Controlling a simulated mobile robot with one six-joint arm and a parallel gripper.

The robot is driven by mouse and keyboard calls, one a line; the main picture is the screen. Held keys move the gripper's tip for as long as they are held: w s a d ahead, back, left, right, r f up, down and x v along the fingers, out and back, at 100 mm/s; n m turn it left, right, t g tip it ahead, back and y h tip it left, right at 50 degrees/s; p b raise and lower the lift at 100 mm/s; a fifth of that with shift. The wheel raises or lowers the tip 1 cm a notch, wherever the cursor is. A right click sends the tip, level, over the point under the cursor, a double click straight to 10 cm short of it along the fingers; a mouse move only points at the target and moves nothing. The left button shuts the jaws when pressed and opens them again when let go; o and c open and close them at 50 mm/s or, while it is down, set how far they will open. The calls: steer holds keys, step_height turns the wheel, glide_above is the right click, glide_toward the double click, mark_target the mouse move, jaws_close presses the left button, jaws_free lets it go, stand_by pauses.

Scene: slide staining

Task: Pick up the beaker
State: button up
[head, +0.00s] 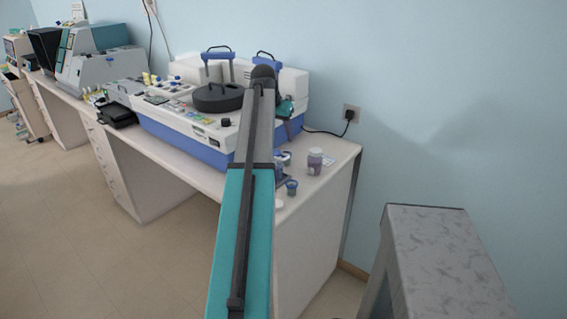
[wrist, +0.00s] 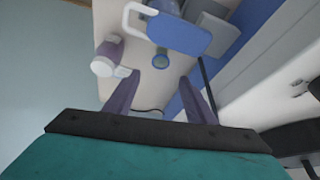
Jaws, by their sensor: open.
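No vessel in view is clearly a beaker. Small vessels stand on the right end of the bench: a purplish jar with a pale lid (head: 315,161) and a small dark blue cup (head: 292,187) near the front edge. In the head view my arm hides the gripper and part of the bench.
A large white and blue staining machine (head: 180,126) fills the bench left of the vessels. A blue handled part (wrist: 180,34) is close ahead in the wrist view. A grey speckled block (head: 440,250) stands at right. The floor (head: 90,235) at left is clear.

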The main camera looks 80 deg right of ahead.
steer(key=shift+w, duration=0.15)
steer(key=shift+p+x, duration=0.7)
steer(key=shift+x, duration=3.6)
steer(key=shift+p+x, duration=0.9)
steer(key=shift+x, duration=1.7)
steer(key=shift+c, duration=0.3)
steer(key=c, duration=1)
